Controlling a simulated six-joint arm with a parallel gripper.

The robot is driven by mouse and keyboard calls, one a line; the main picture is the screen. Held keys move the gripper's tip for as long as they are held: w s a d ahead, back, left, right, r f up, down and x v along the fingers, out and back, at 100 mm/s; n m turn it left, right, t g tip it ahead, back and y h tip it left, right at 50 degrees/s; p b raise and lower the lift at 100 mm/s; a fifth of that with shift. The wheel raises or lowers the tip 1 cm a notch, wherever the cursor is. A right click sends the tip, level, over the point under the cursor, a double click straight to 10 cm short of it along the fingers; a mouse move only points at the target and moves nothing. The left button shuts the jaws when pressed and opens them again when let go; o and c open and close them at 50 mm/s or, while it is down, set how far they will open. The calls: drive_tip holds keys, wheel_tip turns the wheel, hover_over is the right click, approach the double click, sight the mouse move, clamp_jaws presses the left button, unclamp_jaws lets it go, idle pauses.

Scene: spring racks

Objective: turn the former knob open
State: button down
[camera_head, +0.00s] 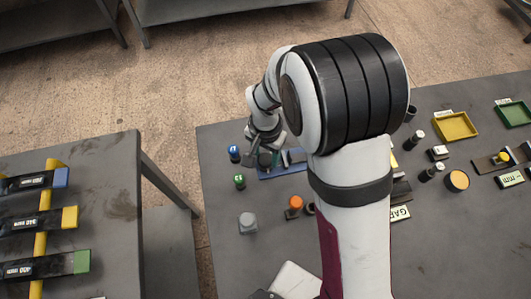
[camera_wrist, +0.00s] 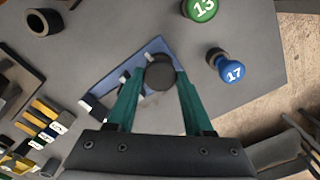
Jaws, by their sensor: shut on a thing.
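The former is a blue plate (camera_head: 268,175) with grey blocks on it, lying on the grey table. In the wrist view the blue plate (camera_wrist: 117,78) has a dark round knob (camera_wrist: 160,76) above it. My gripper (camera_wrist: 160,80) has its two teal fingers closed on opposite sides of this knob. In the head view my gripper (camera_head: 265,155) is down at the former, and my arm hides part of that area. The knob's turn angle cannot be read.
A blue knob marked 17 (camera_wrist: 231,71) and a green knob marked 13 (camera_wrist: 202,8) stand close by. A yellow tray (camera_head: 455,127) is at the right. The table's left edge is close.

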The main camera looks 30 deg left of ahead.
sight(266, 158)
drive_tip(key=shift+m, duration=0.5)
drive_tip(key=shift+c, duration=1.5)
unclamp_jaws()
wheel_tip(266, 158, up, 16)
drive_tip(key=shift+f, duration=0.1)
